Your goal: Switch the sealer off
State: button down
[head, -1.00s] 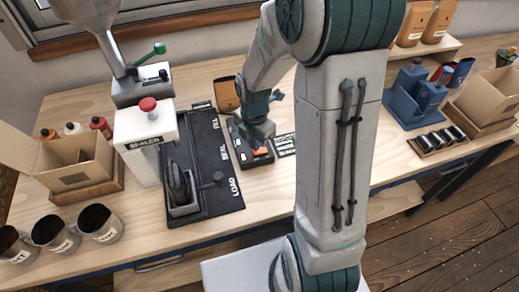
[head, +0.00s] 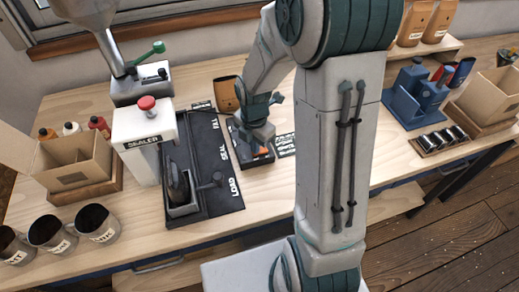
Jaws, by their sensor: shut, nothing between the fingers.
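The sealer (head: 137,131) is a white unit with a red knob on top and a "SEALER" label on its front. It stands at the left of the bench beside a black board marked FILL, SEAL and LOAD. A small dark control box (head: 242,157) with an orange part (head: 264,153) lies to the right of that board. My gripper (head: 262,140) is shut and empty, pointing down over this box. The gripper hides much of the box's top, and I cannot tell whether the fingertips touch it.
A funnel with a green lever (head: 154,50) stands behind the sealer. An open cardboard box (head: 75,160) and several metal cups (head: 97,222) are at the left. A brown pouch (head: 226,93) stands behind the control box. A blue rack (head: 400,100) is at the right.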

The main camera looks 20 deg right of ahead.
notch_tip(320, 180, up, 7)
jog(key=p, duration=0.6)
dwell(0.7)
jog(key=s+r+m+t, duration=0.2)
jog(key=s+r+m, duration=0.5)
jog(key=m, duration=0.5)
jog(key=s+r+m+t+b, duration=0.1)
jog(key=s+r+m, duration=0.6)
jog(key=m, duration=0.5)
jog(key=shift+s+d+r+t, duration=0.15)
jog(key=shift+r+t, duration=0.25)
jog(key=shift+r, duration=0.45)
